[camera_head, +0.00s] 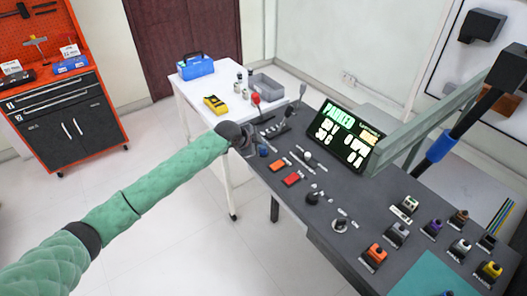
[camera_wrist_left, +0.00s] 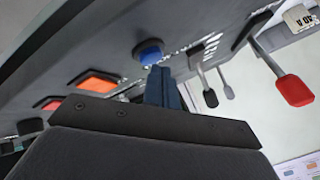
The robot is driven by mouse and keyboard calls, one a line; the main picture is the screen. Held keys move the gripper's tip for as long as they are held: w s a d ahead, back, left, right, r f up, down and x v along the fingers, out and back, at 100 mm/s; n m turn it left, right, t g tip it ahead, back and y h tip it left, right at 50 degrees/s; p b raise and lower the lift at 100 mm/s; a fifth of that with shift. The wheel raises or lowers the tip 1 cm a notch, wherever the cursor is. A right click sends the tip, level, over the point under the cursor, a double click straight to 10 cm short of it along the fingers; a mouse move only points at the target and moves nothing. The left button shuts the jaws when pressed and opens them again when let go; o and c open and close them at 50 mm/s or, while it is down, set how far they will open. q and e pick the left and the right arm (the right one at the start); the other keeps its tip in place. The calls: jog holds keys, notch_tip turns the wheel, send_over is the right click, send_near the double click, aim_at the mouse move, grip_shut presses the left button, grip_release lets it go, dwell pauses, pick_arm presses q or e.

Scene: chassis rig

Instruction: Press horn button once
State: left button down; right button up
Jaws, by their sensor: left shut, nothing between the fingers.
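A round blue button (camera_head: 264,151) sits on the dark sloping console, and it also shows in the left wrist view (camera_wrist_left: 149,53). Its label is too small to read, so I cannot confirm that it is the horn button. My left gripper (camera_head: 250,148) is at the console's near left edge, beside the blue button. In the left wrist view its dark blue fingers (camera_wrist_left: 160,72) are shut with nothing between them, their tips close to the button. I cannot tell whether they touch it. My right gripper is not in view.
Orange (camera_head: 277,165) and red (camera_head: 292,179) rectangular buttons lie right of the blue one. A red-knobbed lever (camera_head: 256,99) stands behind my gripper. A lit screen (camera_head: 345,135) stands at the console's back. A white table (camera_head: 203,98) holds a blue toolbox (camera_head: 196,67).

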aim_at(261, 152)
pick_arm(q)
jog(key=shift+f, duration=0.45)
dwell(0.7)
jog(key=shift+r, duration=0.15)
jog(key=shift+r+p, duration=0.55)
jog(key=shift+r, duration=0.15)
jog(key=shift+r, duration=0.15)
jog(key=shift+r+p, duration=1.75)
jog(key=shift+r, duration=0.65)
